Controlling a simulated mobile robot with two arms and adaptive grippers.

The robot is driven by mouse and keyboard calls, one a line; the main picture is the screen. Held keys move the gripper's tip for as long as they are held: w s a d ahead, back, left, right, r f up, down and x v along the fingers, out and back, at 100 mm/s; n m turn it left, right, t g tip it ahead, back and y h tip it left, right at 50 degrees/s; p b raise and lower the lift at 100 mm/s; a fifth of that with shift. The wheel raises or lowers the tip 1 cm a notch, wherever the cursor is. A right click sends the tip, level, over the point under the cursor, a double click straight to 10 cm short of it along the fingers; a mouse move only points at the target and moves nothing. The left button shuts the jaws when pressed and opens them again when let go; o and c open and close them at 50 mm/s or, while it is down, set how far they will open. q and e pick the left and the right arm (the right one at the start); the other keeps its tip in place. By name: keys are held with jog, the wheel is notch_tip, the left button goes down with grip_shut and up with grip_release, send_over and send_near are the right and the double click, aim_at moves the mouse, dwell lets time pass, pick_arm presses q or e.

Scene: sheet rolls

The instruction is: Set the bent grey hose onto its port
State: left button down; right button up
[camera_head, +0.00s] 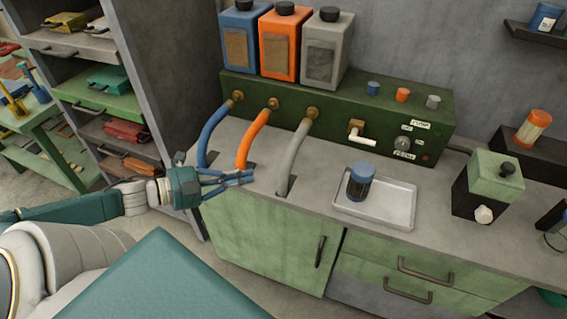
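The bent grey hose (294,158) rises from a slot in the counter and curves up to the right. Its upper end meets or lies right at the brass port (312,113) on the green box; I cannot tell whether it is seated. My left gripper (250,177) is just above the counter's front edge, left of the grey hose's foot and apart from it. Its blue fingers come close together at the tips, with nothing visible between them; I cannot tell whether they are shut. My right gripper is not in view.
The blue hose (213,132) and orange hose (252,139) stand left of the grey one, reaching their own ports. The green box (340,100) carries several canisters, knobs and a white lever (356,131). A tray (400,207) with a blue-capped jar (359,182) lies to the right.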

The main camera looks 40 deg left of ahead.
pick_arm(q)
jog(key=b, duration=0.3)
send_near(295, 151)
jog(key=shift+w+d+f, duration=0.15)
jog(key=shift+d+f, duration=0.1)
jog(key=shift+d, duration=0.5)
jog(key=shift+w+d+f, duration=0.15)
jog(key=shift+d+f, duration=0.1)
jog(key=shift+d, duration=0.55)
jog(key=shift+w+d+f, duration=0.15)
jog(key=shift+d+f, duration=0.1)
jog(key=shift+d, duration=0.5)
